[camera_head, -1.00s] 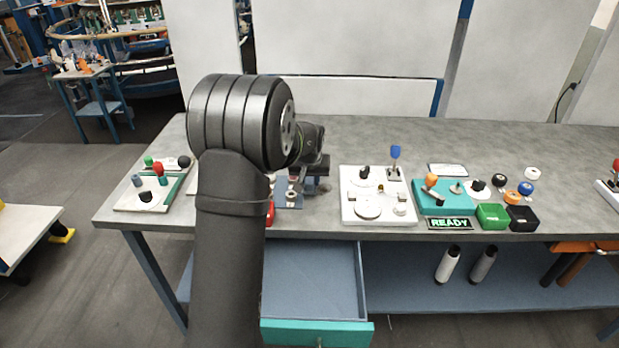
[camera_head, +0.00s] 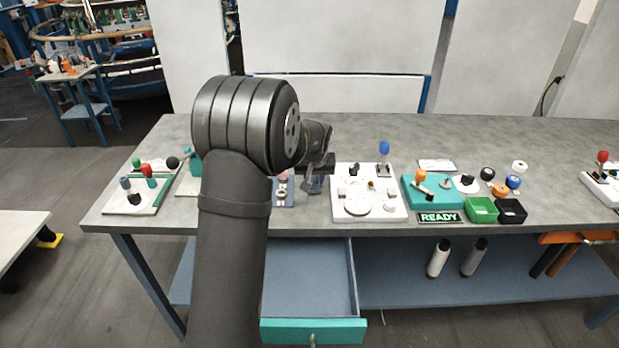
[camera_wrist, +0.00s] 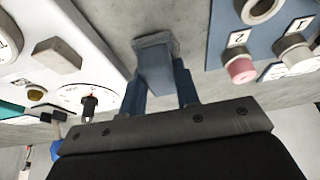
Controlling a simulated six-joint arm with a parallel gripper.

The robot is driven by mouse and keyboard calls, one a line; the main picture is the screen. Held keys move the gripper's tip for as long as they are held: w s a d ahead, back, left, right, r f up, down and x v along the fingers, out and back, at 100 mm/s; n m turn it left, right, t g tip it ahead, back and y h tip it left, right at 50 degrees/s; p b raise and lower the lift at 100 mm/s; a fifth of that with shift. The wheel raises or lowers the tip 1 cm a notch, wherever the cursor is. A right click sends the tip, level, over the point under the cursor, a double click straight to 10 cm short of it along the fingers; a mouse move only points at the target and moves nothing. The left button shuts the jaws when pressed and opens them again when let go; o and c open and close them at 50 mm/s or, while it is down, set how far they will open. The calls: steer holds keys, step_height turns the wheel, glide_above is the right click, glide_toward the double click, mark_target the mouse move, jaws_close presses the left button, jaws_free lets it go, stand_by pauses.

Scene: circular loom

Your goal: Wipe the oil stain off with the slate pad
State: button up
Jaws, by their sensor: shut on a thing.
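My gripper (camera_wrist: 160,84) is shut on the slate pad (camera_wrist: 154,58), a blue-grey block between its two fingers in the wrist view. In the head view my gripper (camera_head: 314,178) is over the worktop (camera_head: 480,137), in the gap between the white panel and the blue-grey panel. I cannot tell whether the pad touches the worktop. I see no oil stain in either view; the pad and my arm hide part of the surface there.
The white panel (camera_head: 400,213) with knobs and a blue-topped lever (camera_head: 384,149) stands close on the right. The blue-grey panel (camera_head: 284,199) with numbered buttons is close on the left. An open drawer (camera_head: 312,330) juts out below. The worktop's back strip is clear.

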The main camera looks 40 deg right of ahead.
steer(key=shift+s+d+f, duration=0.15)
steer(key=shift+s+d, duration=1)
steer(key=shift+w+a+r, duration=0.15)
steer(key=shift+w+a, duration=0.5)
steer(key=shift+w+a+r, duration=0.1)
steer(key=shift+w+a, duration=0.55)
steer(key=shift+w+a+f, duration=0.2)
steer(key=shift+w+a, duration=1.15)
steer(key=shift+w+d+f, duration=0.1)
steer(key=shift+w+f, duration=0.05)
steer(key=shift+s+d, duration=2.7)
steer(key=shift+w+a, duration=2.75)
